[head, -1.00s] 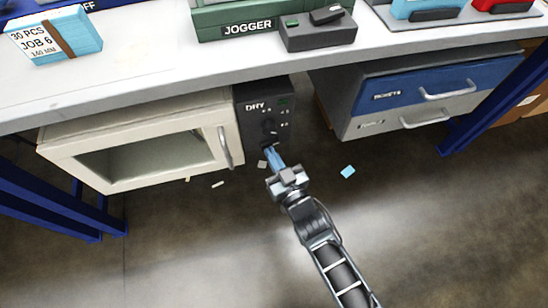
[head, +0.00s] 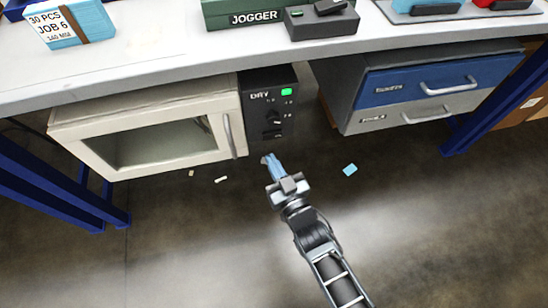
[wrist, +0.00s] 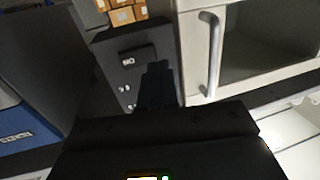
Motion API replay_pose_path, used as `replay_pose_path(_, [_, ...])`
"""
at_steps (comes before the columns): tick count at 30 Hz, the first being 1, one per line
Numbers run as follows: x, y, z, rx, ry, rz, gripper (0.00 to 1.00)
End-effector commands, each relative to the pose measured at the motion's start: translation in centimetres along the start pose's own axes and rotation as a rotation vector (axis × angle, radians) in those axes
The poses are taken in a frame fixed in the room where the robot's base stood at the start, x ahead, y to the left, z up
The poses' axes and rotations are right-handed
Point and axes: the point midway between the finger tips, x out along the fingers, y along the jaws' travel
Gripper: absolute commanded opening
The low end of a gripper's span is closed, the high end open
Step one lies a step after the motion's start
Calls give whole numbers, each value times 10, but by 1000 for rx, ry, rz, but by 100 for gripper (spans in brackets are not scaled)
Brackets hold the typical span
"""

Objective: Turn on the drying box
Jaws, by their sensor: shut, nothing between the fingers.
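The drying box (head: 80,115) is a cream cabinet under the bench with a dark window in its door and a vertical handle (head: 228,135). Its black control panel (head: 257,122), marked DRY, is on the right side. A green light (head: 286,92) at the panel's upper right is lit. A dark knob and a lower switch are on the panel. My gripper (head: 268,160) is shut and empty, just below and in front of the panel, apart from it. In the wrist view the panel (wrist: 140,65) and the door handle (wrist: 211,60) show past my dark fingers.
A drawer unit with a blue upper drawer (head: 400,88) and grey lower drawer hangs to the right. The bench top (head: 150,45) overhangs the panel. Blue legs (head: 60,185) stand at the left.

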Motion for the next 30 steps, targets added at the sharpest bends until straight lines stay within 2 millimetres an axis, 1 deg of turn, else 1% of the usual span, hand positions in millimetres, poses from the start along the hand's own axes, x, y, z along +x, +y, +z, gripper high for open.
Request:
replay_pose_path(1, [-7,-3,-1,1,-1,1,0])
replay_pose_path(12, [-60,-27,-1,1,0,0,0])
replay_pose_path(15, [-72,-32,-1,1,0,0,0])
replay_pose_path(21, [-82,-37,-1,0,2,0,0])
replay_pose_path(30, [-82,-38,-1,0,2,0,0])
